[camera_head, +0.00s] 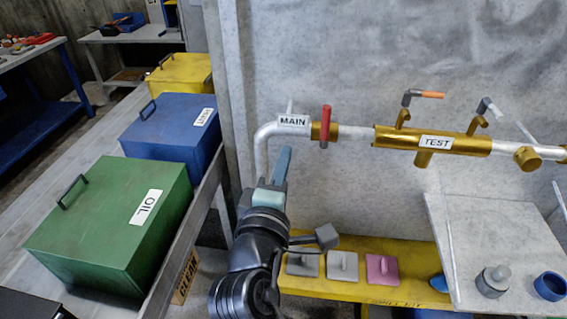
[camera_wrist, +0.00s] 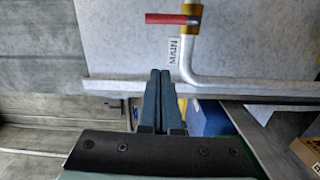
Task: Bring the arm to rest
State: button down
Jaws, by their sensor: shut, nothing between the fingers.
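My gripper (camera_head: 283,165) is raised in front of the grey wall panel, just below the MAIN label in the head view. Its fingers point up and are shut with nothing between them. In the wrist view the gripper (camera_wrist: 160,75) shows its two dark fingers pressed together, apart from the pipe (camera_wrist: 187,60). My arm rises from the bottom of the head view and hides part of the yellow bench behind it.
The red-handled MAIN valve (camera_head: 325,124) and the brass TEST manifold (camera_head: 440,143) are right of my gripper. The green OIL box (camera_head: 110,220), blue box (camera_head: 172,125) and yellow box (camera_head: 180,73) stand left. A yellow bench (camera_head: 415,255) and grey shelf (camera_head: 490,235) are lower right.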

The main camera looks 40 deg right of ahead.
jog(key=shift+s+d, duration=0.1)
dwell(0.5)
jog(key=w+a+r+m+t+y, duration=0.2)
jog(key=a+r+t, duration=0.3)
jog(key=r, duration=0.4)
jog(key=w+a+r+m+t+y, duration=0.2)
jog(key=w+a+r+m+t, duration=0.1)
jog(key=a+r, duration=0.5)
jog(key=s+a+r+m+t+y, duration=0.1)
jog(key=s+a+r+t+y, duration=0.3)
jog(key=a+r, duration=0.3)
jog(key=s+a+r+m+t+y, duration=0.1)
jog(key=s+a+r+t+y, duration=0.3)
jog(key=a+r, duration=0.4)
notch_tip(320, 180, up, 4)
jog(key=shift+s+a+r+y, duration=0.1)
jog(key=shift+s+a+y, duration=0.1)
jog(key=shift+s+y, duration=0.8)
